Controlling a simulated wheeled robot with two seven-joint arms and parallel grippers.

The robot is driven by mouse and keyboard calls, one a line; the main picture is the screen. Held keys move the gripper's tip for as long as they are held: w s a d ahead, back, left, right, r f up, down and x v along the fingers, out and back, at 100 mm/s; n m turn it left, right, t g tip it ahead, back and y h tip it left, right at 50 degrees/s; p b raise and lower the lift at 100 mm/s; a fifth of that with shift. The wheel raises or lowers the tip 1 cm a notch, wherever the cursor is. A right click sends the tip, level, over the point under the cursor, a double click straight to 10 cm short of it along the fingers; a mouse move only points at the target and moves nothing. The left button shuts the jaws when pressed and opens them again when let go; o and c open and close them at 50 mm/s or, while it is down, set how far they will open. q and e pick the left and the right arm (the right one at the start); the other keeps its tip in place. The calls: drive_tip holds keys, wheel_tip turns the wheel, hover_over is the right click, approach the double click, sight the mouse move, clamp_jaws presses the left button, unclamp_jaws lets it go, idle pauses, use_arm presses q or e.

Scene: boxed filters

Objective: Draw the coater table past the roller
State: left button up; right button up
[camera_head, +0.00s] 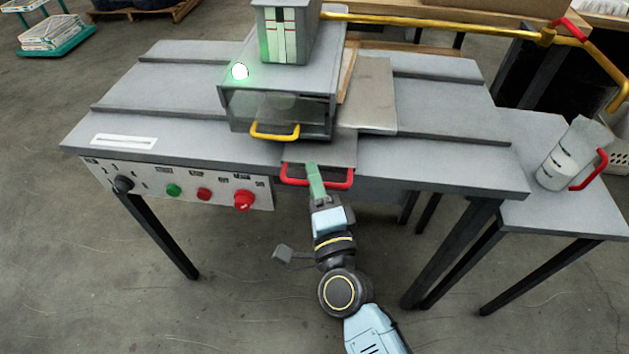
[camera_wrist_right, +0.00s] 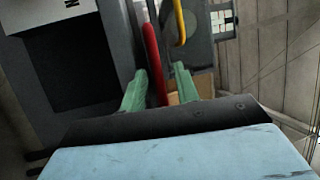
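The coater table (camera_head: 322,151) is a flat grey plate under the front of the roller housing (camera_head: 285,75). A red bar handle (camera_head: 295,181) is fixed along its front edge. The roller itself is hard to make out inside the dark housing opening. My right gripper (camera_head: 316,180) has its green fingers at the red handle. In the right wrist view, the red handle (camera_wrist_right: 152,65) runs between the two fingers (camera_wrist_right: 158,85). The fingers stand apart, with a gap beside the handle, so the gripper looks open around it. My left gripper is out of view.
A yellow handle (camera_head: 274,134) sits on the housing just above the red one. The control panel (camera_head: 180,186) with knob and buttons is on the bench front at left. A side table (camera_head: 560,207) holds a white cylinder (camera_head: 557,170). Floor in front is clear.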

drive_tip(key=shift+c, duration=0.4)
clamp_jaws()
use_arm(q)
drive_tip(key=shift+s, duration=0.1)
